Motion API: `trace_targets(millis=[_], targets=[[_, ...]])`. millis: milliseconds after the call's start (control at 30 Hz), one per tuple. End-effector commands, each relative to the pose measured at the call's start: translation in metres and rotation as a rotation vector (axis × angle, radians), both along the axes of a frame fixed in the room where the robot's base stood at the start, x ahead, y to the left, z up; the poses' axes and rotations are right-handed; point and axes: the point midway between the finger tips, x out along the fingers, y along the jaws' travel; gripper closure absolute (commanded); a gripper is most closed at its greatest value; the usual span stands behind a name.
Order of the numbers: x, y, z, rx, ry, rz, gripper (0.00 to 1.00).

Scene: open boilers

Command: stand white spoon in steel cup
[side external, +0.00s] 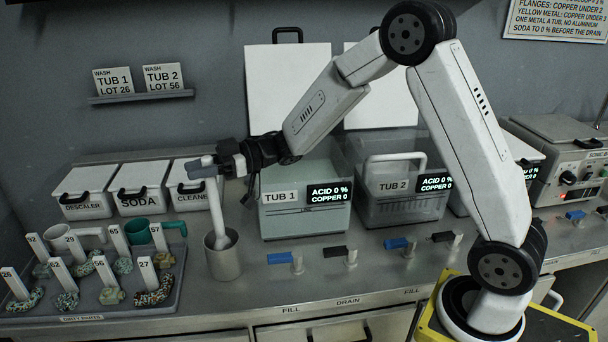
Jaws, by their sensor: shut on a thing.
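A white spoon (217,207) hangs upright below my gripper (207,168), its lower end at the mouth of the steel cup (223,263). The lower end of the spoon reaches inside the cup's rim. Whether it touches the cup's bottom is hidden by the cup wall. My gripper is shut on the upper part of the spoon, above the cup. The steel cup stands upright on the bench, right of the parts tray.
A dirty parts tray (104,312) with tagged parts and mugs lies at left. Descaler, soda and cleaner bins (143,198) stand behind it. Tub 1 (290,221) and tub 2 (403,209) are right of the cup, with blue and black valve handles (278,258) in front.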

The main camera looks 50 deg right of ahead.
Motion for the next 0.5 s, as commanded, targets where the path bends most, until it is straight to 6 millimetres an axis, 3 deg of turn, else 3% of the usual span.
trace_targets(millis=[333,367,467,500], targets=[[0.0000,0.0000,-0.0008,0.001,0.000,0.000,1.00],[0.0000,0.0000,-0.0008,0.001,0.000,0.000,0.60],[0.0000,0.0000,-0.0007,0.001,0.000,0.000,0.28],[0.0000,0.0000,-0.0007,0.001,0.000,0.000,0.28]])
